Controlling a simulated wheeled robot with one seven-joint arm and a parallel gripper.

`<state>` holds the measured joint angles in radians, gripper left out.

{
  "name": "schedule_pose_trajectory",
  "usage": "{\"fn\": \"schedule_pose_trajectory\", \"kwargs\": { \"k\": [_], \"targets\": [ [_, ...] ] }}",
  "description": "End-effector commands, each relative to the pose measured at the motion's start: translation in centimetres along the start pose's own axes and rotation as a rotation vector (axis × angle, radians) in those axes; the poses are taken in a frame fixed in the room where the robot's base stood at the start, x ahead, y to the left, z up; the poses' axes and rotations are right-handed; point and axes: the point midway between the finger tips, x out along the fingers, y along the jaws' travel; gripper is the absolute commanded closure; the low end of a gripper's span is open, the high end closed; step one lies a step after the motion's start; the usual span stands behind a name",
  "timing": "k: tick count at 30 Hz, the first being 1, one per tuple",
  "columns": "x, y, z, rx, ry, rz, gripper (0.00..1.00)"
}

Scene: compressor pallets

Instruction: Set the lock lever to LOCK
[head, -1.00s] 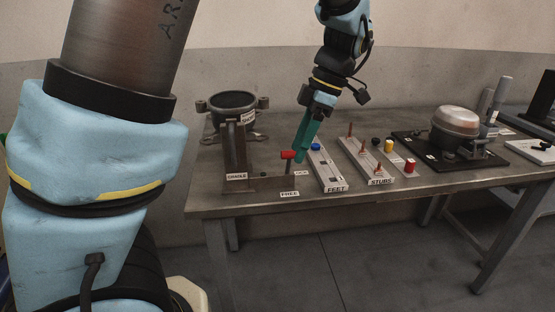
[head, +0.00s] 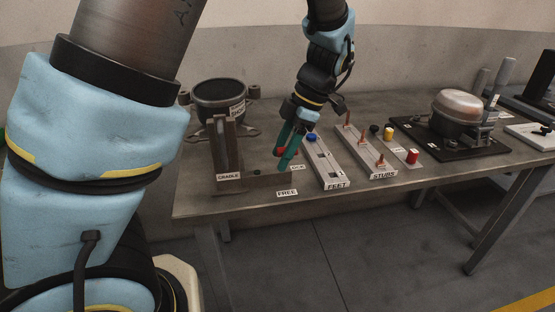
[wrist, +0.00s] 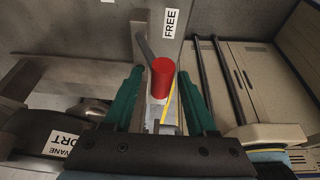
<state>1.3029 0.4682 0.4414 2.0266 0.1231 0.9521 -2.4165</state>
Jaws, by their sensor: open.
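The lock lever's red knob (head: 281,151) shows beside the cradle's right side, partly hidden by my gripper's green fingers. In the wrist view the red knob (wrist: 162,72) stands between the two fingers, with a visible gap on either side. My gripper (head: 284,162) is open, with its fingers pointing down around the knob; its fingers (wrist: 160,80) also frame the knob in the wrist view. A FREE label (head: 287,192) lies near the table's front edge, and a LOCK label (head: 298,167) lies farther back. The lever's exact setting is hard to tell.
The cradle (head: 228,160) stands just left of the knob, with a dark round housing (head: 218,97) behind it. The FEET tray (head: 329,170) is close on the right, then the STUBS tray (head: 373,155) and a compressor (head: 457,112) on a black plate.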

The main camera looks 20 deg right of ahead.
Motion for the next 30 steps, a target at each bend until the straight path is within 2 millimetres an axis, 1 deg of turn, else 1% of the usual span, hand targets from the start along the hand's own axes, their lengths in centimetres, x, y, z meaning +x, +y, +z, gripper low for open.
{"fn": "schedule_pose_trajectory", "kwargs": {
  "k": [1,6,10,17,20,30],
  "targets": [
    [0.8,-0.1,-0.1,0.0,0.003,-0.003,0.43],
    [2.5,0.0,-0.1,0.0,0.002,-0.002,0.43],
    [2.9,0.0,0.0,0.0,0.0,-0.001,0.43],
    [3.0,0.0,0.0,0.001,0.0,0.0,0.43],
    [3.0,0.0,0.0,0.001,0.0,0.0,0.53],
    [3.0,0.0,0.0,0.0,0.0,0.0,0.91]
  ]
}}
